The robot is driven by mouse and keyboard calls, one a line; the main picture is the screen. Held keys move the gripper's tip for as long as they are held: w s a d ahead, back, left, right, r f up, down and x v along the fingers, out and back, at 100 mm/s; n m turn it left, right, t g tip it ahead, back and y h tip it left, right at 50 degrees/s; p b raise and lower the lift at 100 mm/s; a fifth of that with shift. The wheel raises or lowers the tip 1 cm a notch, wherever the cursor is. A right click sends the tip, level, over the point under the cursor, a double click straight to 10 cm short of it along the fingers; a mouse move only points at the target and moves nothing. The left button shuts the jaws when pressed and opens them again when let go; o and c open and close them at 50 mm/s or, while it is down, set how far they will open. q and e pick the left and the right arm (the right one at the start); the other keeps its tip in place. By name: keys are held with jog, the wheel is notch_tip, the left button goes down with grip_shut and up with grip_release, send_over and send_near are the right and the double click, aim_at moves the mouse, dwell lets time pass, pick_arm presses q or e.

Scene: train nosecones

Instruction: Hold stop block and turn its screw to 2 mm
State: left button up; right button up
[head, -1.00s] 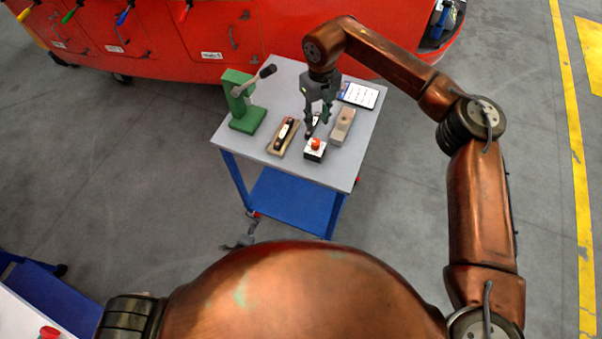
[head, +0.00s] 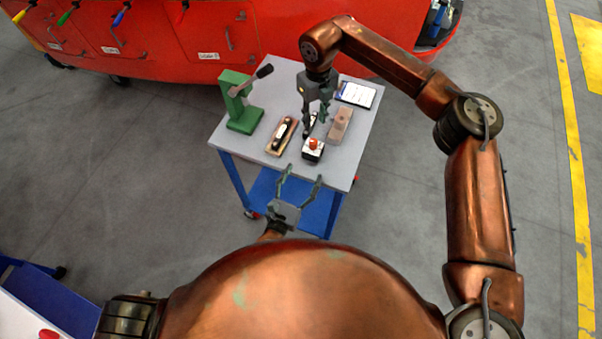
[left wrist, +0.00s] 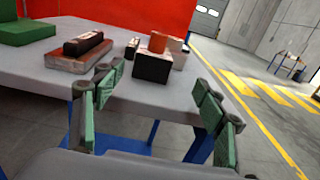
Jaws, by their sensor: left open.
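A small dark box with a white top and an orange-red knob (head: 313,150) stands near the table's front edge; it also shows in the left wrist view (left wrist: 153,66). I cannot tell for sure whether this is the stop block, and no screw can be made out. My left gripper (head: 302,176) is open and empty, in front of the table's near edge, its fingers pointing toward the knobbed box, apart from it. My right gripper (head: 314,122) points down just behind that box, at a small dark item; whether it grips this item is unclear.
On the grey table (head: 345,178) stand a green lever press (head: 243,120), a wooden block with a dark bar (head: 281,136), a brownish block (head: 340,124) and a tablet-like panel (head: 357,94). The red train nosecone (head: 150,45) stands behind.

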aim_at(310, 154)
pick_arm(q)
jog(key=shift+w+a+r, duration=0.15)
jog(key=shift+w+r, duration=0.05)
jog(key=shift+w, duration=0.65)
jog(key=shift+x, duration=3.4)
jog(key=shift+c, duration=0.7)
jog(key=c, duration=1.4)
pick_arm(e)
jog(key=shift+o, duration=1.4)
jog(key=shift+m, duration=0.3)
notch_tip(310, 154, down, 11)
jog(key=m, duration=0.4)
jog(key=shift+r+m, duration=0.1)
jog(key=shift+m, duration=0.2)
jog(key=shift+c, duration=0.3)
